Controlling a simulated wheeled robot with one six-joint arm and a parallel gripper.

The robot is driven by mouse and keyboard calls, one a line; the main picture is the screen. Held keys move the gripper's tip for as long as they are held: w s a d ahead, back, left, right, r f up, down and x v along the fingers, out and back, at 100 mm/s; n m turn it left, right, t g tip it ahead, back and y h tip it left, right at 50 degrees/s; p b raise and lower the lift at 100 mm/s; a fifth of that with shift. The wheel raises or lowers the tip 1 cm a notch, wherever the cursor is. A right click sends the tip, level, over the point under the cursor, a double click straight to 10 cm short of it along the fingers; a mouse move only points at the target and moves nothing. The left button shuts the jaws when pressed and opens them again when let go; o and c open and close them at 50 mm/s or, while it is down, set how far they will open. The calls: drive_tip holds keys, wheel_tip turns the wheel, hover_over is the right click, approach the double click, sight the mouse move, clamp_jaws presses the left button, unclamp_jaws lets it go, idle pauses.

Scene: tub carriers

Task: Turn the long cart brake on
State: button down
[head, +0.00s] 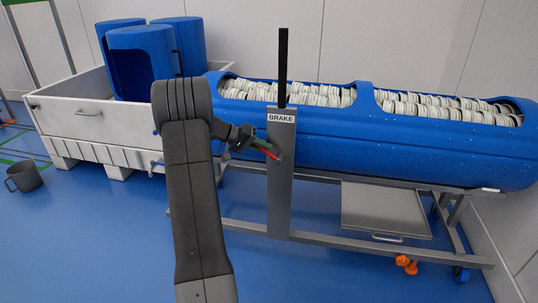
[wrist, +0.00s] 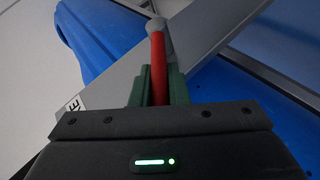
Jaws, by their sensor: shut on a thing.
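The long cart carries a long blue tub (head: 400,148) filled with stacked white discs, on a grey metal frame. A grey upright plate (head: 281,200) at its near side bears a "BRAKE" label (head: 281,118). A red brake lever (head: 266,153) sits on this plate, below the label, pointing up and left. My gripper (head: 258,148) is at the lever, left of the plate. In the wrist view the green fingers (wrist: 153,88) are shut around the red lever (wrist: 158,65), whose far end meets a grey round pivot (wrist: 158,27) on the plate.
A white crate (head: 95,122) with blue containers (head: 143,62) stands at the back left. A dark mug-like pot (head: 24,177) lies on the blue floor. A black post (head: 283,65) rises above the plate.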

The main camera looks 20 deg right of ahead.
drive_tip(key=shift+w+a+f+n+g+h+b, duration=0.15)
drive_tip(key=shift+a+f+n+g+h+b, duration=0.15)
drive_tip(key=shift+f+h+b, duration=0.35)
drive_tip(key=shift+w+a+f+n+g+h+b, duration=0.2)
drive_tip(key=shift+f+g+h, duration=0.15)
drive_tip(key=shift+h, duration=0.5)
drive_tip(key=c, duration=1.4)
unclamp_jaws()
drive_tip(key=p+v, duration=0.3)
drive_tip(key=v, duration=1)
drive_tip(key=shift+a+p, duration=0.3)
drive_tip(key=shift+a, duration=0.15)
